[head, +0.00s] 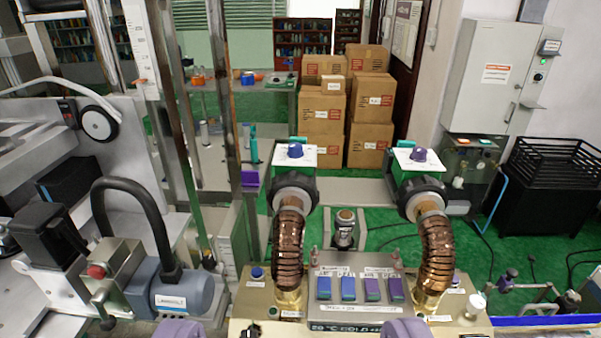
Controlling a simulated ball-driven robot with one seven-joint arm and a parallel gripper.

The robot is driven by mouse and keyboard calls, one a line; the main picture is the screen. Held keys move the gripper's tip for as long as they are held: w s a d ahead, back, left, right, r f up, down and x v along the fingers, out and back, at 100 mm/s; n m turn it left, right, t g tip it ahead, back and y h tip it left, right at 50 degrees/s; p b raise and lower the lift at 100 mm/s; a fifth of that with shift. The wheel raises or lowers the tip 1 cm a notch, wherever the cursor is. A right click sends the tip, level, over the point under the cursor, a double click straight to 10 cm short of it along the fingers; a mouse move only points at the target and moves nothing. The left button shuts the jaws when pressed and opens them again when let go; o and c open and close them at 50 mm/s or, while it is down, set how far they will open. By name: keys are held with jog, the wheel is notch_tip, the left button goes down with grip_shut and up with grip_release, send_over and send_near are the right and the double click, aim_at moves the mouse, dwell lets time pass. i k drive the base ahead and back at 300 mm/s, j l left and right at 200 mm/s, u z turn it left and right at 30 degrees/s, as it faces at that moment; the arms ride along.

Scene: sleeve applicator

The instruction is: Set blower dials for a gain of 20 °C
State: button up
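Two blowers with ribbed copper hoses stand side by side, the left hose (289,250) and the right hose (437,255). A blue dial (295,150) sits on a white plate above the left blower. A purple dial (418,155) sits on a similar plate above the right blower. The dial markings are too small to read. My gripper (293,329) shows as two lavender fingertips at the bottom edge, spread wide apart. It is open, with nothing visibly held, and lower in the picture than both dials.
A control box (359,290) with blue and purple switches stands between the hoses. A grey motor (175,293) and a black curved hose (130,215) are at left. Cardboard boxes (321,112) are stacked behind. A white cabinet (503,75) stands at right. Green floor shows between.

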aim_at(295, 149)
jog(key=i+u, duration=0.25)
jog(key=i, duration=1.05)
